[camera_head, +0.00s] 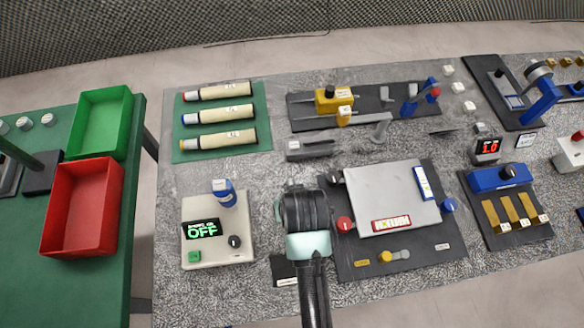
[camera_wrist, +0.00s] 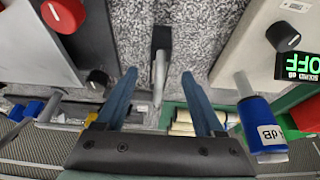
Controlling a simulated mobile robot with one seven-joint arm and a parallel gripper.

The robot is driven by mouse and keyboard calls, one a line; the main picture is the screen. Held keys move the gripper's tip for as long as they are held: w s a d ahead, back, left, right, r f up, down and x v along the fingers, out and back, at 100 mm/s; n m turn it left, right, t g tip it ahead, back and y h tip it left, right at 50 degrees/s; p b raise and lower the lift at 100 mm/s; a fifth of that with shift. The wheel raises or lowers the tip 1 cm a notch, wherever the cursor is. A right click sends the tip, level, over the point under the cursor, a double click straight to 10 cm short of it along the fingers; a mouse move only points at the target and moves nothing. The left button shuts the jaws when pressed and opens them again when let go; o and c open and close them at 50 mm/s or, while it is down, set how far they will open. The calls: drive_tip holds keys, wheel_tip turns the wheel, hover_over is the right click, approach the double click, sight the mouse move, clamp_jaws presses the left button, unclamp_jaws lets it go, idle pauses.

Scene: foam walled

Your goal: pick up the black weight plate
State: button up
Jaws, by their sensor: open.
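I cannot make out a black weight plate for certain in either view. In the wrist view my gripper (camera_wrist: 160,73) is open, its two blue-grey fingers apart and empty. A thin grey post (camera_wrist: 159,82) on a small black base (camera_wrist: 161,38) shows between the fingers; I cannot tell its depth relative to the fingertips. In the head view the black base (camera_head: 283,268) shows partly, with a white label (camera_head: 287,282) at its front. My wrist and arm cover the area behind it and hide the fingertips there.
A beige box reading OFF (camera_head: 218,246) with a blue-topped lever stands left of my arm. A grey panel with knobs (camera_head: 395,200) stands close on the right. Behind lie a dark grey block (camera_head: 311,150) and a green mat (camera_head: 180,148) with several rolls. Red (camera_head: 47,228) and green trays (camera_head: 124,120) are far left.

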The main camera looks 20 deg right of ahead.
drive_tip(key=shift+p+x, duration=0.35)
drive_tip(key=shift+x, duration=2.75)
drive_tip(key=shift+w+d+r, duration=0.1)
drive_tip(key=shift+w, duration=0.05)
clamp_jaws()
drive_tip(key=shift+w+r, duration=0.15)
drive_tip(key=shift+r, duration=0.05)
